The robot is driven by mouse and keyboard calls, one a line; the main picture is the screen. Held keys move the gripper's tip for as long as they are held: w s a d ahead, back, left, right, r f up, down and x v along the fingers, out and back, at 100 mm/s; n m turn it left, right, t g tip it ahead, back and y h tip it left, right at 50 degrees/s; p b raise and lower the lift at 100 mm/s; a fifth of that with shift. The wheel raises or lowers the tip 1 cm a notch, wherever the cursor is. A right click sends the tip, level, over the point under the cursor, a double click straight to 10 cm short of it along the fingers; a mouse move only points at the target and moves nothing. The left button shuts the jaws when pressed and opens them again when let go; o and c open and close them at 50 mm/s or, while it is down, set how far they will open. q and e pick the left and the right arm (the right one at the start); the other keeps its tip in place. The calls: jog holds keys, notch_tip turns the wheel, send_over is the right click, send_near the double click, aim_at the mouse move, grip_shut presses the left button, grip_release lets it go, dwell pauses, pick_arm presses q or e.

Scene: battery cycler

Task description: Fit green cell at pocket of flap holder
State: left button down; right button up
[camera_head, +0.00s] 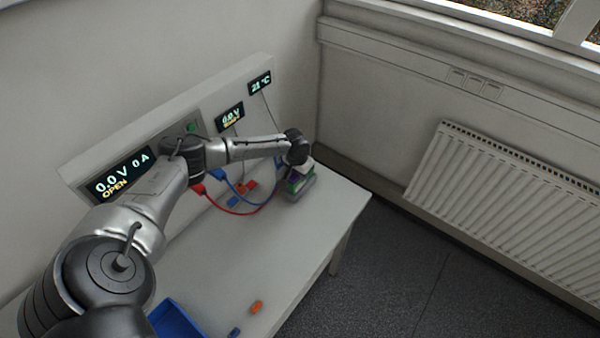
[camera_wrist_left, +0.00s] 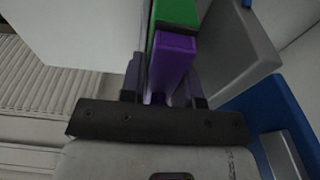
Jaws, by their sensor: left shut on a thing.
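The green cell (camera_head: 294,186) is at the far end of the bench, under my left gripper (camera_head: 299,162). In the left wrist view, the green cell (camera_wrist_left: 176,14) has a purple end piece toward the camera. My left gripper (camera_wrist_left: 165,85) is shut around this purple part, with one finger on each side. A grey block, apparently the flap holder (camera_head: 302,192), is at the cell; a grey body also shows beside it in the left wrist view (camera_wrist_left: 240,50). The pocket is hidden, so I cannot tell how deep the cell sits. My right gripper is not in view.
Red (camera_head: 238,212) and blue leads run along the bench (camera_head: 225,265) near the holder. The instrument panel (camera_head: 125,178) stands behind, reading 0.0 V, 0 A, OPEN. A blue tray (camera_head: 178,318) and a small orange piece (camera_head: 256,307) lie in front. The bench middle is clear.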

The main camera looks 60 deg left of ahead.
pick_arm(q)
jog(key=shift+r, duration=0.1)
jog(key=c, duration=0.9)
grip_release()
jog(key=shift+w, duration=0.1)
jog(key=shift+c, duration=0.2)
jog(key=shift+o, duration=0.8)
notch_tip(320, 180, up, 14)
jog(key=s, duration=0.2)
jog(key=shift+d+f, duration=0.2)
jog(key=shift+d, duration=0.15)
